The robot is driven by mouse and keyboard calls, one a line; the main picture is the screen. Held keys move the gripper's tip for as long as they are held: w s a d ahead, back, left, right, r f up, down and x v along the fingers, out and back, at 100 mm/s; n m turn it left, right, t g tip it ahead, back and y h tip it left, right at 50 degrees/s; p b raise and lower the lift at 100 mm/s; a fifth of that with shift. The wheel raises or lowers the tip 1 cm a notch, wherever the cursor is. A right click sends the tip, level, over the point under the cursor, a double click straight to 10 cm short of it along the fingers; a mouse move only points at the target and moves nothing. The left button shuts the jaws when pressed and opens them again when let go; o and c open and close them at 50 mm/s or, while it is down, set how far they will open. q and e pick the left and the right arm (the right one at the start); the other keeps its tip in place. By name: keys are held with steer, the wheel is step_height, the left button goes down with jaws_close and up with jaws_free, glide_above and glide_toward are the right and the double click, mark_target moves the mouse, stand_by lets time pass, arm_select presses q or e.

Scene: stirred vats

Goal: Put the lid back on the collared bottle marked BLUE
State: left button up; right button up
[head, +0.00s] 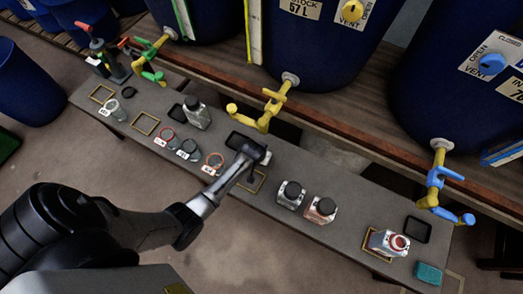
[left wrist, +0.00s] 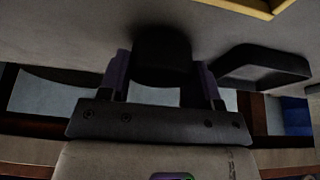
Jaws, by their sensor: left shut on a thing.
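My left gripper (head: 258,155) is over the middle of the grey bench. In the left wrist view its two fingers (left wrist: 164,76) are shut on a black round lid (left wrist: 162,50). A bottle with a red-and-white top (head: 389,242) stands at the bench's right end and shows no black lid. Two bottles with black lids, one clear (head: 289,195) and one pinkish (head: 321,210), stand right of my gripper. A pale bottle with a dark top (head: 197,115) stands to its left. The bottle markings are too small to read, so I cannot tell which is BLUE. My right gripper is out of view.
A black tray (left wrist: 270,68) is close beside the held lid. Yellow tap (head: 265,112) and blue tap (head: 440,182) overhang the bench's back edge. A teal sponge (head: 428,273) lies at right.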

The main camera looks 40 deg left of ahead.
arm_select(q)
steer(key=p+v, duration=0.1)
steer(key=v, duration=0.1)
steer(key=shift+r, duration=0.4)
steer(key=shift+s+d+p, duration=0.15)
steer(key=shift+s+p, duration=0.45)
steer(key=shift+s, duration=0.1)
steer(key=s+d+p, duration=0.1)
steer(key=s, duration=0.3)
steer(key=s+d+p, duration=0.1)
steer(key=s, duration=0.4)
steer(key=s+d+p, duration=0.1)
steer(key=s+p, duration=0.1)
steer(key=s, duration=0.2)
steer(key=shift+s+d+f, duration=0.2)
steer(key=shift+s+d, duration=0.1)
steer(key=shift+s, duration=0.05)
steer(key=shift+s+d, duration=0.2)
steer(key=shift+s, duration=0.55)
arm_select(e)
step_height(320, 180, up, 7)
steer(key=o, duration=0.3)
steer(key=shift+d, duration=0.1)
